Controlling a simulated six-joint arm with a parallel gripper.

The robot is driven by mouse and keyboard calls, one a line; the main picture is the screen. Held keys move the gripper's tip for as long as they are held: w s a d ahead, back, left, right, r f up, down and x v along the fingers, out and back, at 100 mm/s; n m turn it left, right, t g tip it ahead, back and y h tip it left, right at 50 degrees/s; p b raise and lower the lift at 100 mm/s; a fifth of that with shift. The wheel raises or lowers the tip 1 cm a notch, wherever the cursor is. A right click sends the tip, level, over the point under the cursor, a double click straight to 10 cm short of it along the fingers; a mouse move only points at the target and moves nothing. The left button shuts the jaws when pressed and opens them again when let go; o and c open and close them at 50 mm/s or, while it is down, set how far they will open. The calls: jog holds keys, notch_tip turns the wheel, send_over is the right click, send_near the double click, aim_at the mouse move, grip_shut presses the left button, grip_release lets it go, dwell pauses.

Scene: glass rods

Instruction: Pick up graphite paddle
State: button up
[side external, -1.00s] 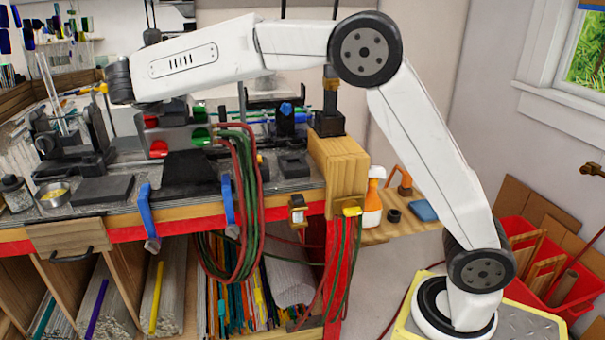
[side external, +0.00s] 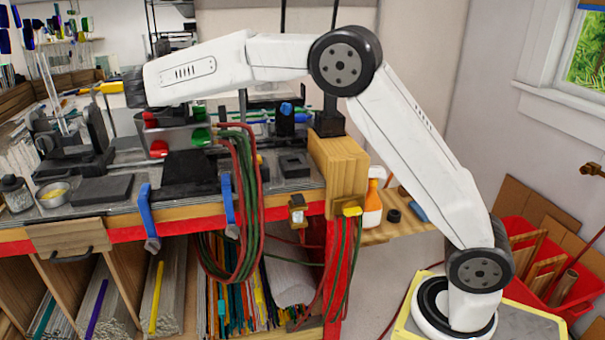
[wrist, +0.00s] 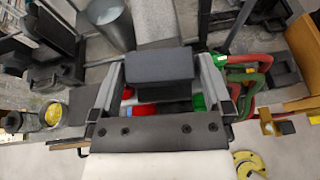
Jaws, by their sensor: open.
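My gripper (wrist: 161,68) shows in the wrist view with its two grey fingers wide apart, over the bench. A dark grey block shows between the fingers, above red and green parts; I cannot tell that it is held. In the side view my arm hides most of the gripper. I cannot identify a graphite paddle for certain. A flat dark grey plate (side external: 103,190) lies near the bench's front left; in the wrist view it shows left of the fingers (wrist: 83,104), apart from them. No handle is clear on it.
A burner with red and green knobs (side external: 175,133) stands mid-bench, with red and green hoses (side external: 243,180) hanging over the front edge. A black plate (side external: 190,172) lies in front of it. A bowl with yellow contents (side external: 54,194) and a dark jar (side external: 16,193) stand at left.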

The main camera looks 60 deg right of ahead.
jog(key=shift+x, duration=0.95)
jog(key=c, duration=1.2)
